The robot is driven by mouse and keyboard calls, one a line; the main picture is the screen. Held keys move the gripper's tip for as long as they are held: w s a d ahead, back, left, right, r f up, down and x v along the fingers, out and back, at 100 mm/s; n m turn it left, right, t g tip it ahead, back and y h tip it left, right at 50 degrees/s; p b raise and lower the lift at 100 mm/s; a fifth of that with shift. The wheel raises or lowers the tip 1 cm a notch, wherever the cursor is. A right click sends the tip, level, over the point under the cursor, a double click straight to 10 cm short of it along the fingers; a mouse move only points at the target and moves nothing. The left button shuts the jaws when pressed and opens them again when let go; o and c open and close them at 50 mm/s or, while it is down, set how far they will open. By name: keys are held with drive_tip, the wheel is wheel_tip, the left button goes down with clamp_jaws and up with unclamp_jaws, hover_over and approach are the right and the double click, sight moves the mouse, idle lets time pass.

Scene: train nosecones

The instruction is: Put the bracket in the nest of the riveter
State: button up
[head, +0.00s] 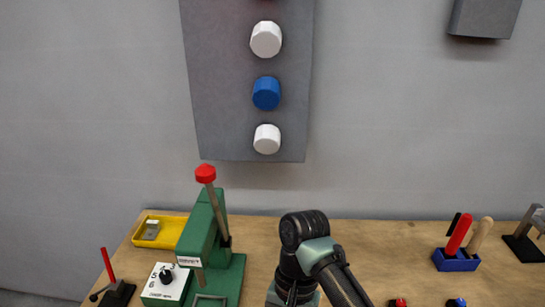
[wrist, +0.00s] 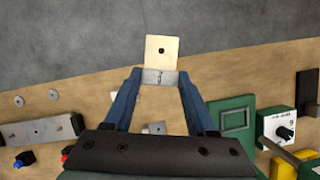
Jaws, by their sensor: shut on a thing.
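My gripper (wrist: 160,76) is shut on the bracket (wrist: 162,50), a pale metal angle piece. One flange with a hole sticks out beyond the fingertips, and the other sits between them. The riveter (head: 205,240) is a green press with a red-knobbed lever, left of my arm in the head view. Its nest looks like the raised square frame on the green base, seen in the wrist view (wrist: 235,120) and at the bottom edge of the head view (head: 210,301). The nest is empty, and the bracket is apart from it, up and to the left in the wrist view. My fingers are not clear in the head view.
A yellow tray (head: 172,231) with a metal piece stands behind the riveter. A white-topped dial box (head: 167,283) is beside the riveter's base. A blue tool holder (head: 456,261) stands at right. Washers and a metal block (wrist: 40,132) lie left in the wrist view.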

drive_tip(key=s+f+n+h, duration=0.1)
drive_tip(key=s+f+n, duration=0.2)
drive_tip(key=f, duration=0.7)
drive_tip(key=shift+s, duration=1.05)
drive_tip(key=shift+a+f, duration=0.1)
